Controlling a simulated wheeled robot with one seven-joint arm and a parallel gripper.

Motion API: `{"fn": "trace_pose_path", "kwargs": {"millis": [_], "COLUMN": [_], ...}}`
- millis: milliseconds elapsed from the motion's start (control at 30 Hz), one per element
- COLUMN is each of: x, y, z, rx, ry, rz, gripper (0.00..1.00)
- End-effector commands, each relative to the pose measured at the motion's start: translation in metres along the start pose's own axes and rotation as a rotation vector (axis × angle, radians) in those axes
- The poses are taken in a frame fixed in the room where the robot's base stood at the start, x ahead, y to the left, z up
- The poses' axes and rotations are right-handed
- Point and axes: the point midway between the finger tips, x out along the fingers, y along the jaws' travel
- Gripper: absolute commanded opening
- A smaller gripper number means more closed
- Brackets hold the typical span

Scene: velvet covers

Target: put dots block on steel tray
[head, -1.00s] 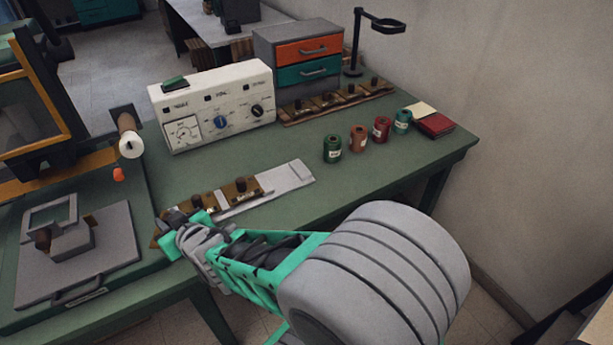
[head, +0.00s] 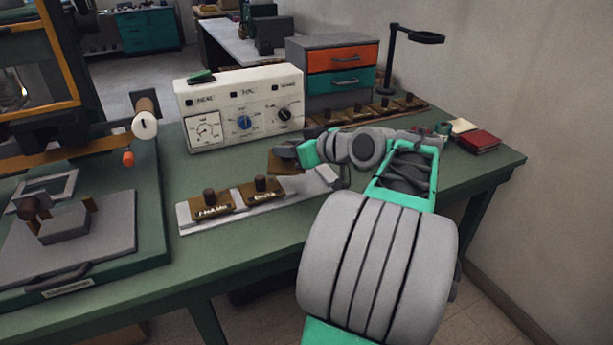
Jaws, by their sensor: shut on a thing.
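The steel tray (head: 304,189) is a long, pale grey strip on the green bench. Two brass blocks with dark knobs stand side by side on it, a left block (head: 212,208) and a right block (head: 262,193). Their labels are too small to read surely. My gripper (head: 285,155) is shut on a brass block (head: 287,166) and holds it above the bench, behind the tray's bare right part. The held block's lettering is hidden, so I cannot tell its pattern.
A cream control box (head: 240,105) stands behind the tray. A rack (head: 345,117) with several brass blocks lies before the drawer cabinet (head: 335,70). My arm hides most of the ink jars. A press (head: 80,230) stands left. Red books (head: 479,141) lie at right.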

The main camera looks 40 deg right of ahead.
Motion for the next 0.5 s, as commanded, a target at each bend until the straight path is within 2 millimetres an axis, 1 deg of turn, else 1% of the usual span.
{"fn": "trace_pose_path", "kwargs": {"millis": [33, 100, 167, 200, 300, 500], "x": [0.006, 0.014, 0.022, 0.028, 0.039, 0.051], "y": [0.015, 0.035, 0.050, 0.056, 0.073, 0.090], "z": [0.005, 0.012, 0.020, 0.030, 0.047, 0.064], "rx": [0.003, 0.004, 0.005, 0.005, 0.004, 0.001], "ry": [0.000, 0.001, 0.000, 0.000, 0.001, 0.001], "rz": [-0.001, 0.000, -0.001, -0.001, -0.001, 0.001], "gripper": [0.00, 0.00, 0.00, 0.00, 0.00, 0.00]}}
